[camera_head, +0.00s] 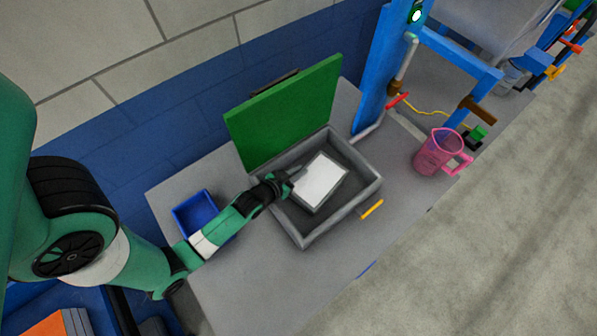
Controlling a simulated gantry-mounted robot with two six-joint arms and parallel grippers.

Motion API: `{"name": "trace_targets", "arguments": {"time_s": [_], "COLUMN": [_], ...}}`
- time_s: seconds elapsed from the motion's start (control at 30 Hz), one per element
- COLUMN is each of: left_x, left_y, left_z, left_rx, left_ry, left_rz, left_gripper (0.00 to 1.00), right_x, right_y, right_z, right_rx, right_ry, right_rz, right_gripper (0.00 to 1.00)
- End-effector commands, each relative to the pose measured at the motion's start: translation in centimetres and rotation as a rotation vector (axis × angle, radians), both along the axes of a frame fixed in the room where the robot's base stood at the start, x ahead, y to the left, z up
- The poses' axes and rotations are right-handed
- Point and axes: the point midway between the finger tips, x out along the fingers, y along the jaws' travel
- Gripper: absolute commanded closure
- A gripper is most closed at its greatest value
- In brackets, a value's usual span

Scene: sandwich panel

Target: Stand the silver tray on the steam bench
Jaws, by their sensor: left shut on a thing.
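The silver tray (321,182) is a pale, flat rectangle over the inside of a grey open box (304,238) with a raised green lid (285,112). My left gripper (287,181) reaches in over the box's left wall and is shut on the tray's left edge. I cannot tell whether the tray touches the box floor. The box stands on a grey bench top (262,290). Which part is the steam bench is not marked. My right gripper is not in view.
A blue bin (196,212) stands left of the box, beside my left arm. A pink jug (438,153) and a blue frame (384,70) with pipes stand to the right. The green lid rises behind the box. The bench front has free room.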

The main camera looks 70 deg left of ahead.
Motion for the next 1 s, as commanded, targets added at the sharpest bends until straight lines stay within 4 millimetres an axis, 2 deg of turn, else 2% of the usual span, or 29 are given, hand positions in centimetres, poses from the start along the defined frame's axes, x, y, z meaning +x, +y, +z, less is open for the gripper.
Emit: {"name": "trace_targets", "arguments": {"time_s": [0.07,0.1,0.23,0.27,0.67,0.9,1.0], "left_x": [0.0,-0.1,-0.1,-0.1,-0.3,-4.4,-6.3], "left_y": [0.0,-0.1,-0.1,-0.1,-0.2,-2.1,-3.2], "left_z": [0.0,-0.1,-0.1,-0.1,-0.5,3.2,4.1], "left_rx": [-0.001,-0.002,-0.002,-0.002,-0.002,-0.003,-0.004], "left_ry": [0.002,0.005,0.005,0.005,0.005,0.005,0.007], "left_rz": [0.0,0.0,0.0,0.0,0.0,0.001,-0.001], "left_gripper": [1.0,0.84,0.61,0.58,0.58,0.58,0.58], "right_x": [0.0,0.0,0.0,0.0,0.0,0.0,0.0], "right_y": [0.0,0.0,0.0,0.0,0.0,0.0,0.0], "right_z": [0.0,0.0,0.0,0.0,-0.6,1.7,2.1], "right_rx": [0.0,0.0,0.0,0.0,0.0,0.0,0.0], "right_ry": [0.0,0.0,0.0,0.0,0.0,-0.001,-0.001], "right_rz": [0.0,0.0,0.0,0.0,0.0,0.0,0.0], "right_gripper": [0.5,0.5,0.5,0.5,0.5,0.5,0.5]}}
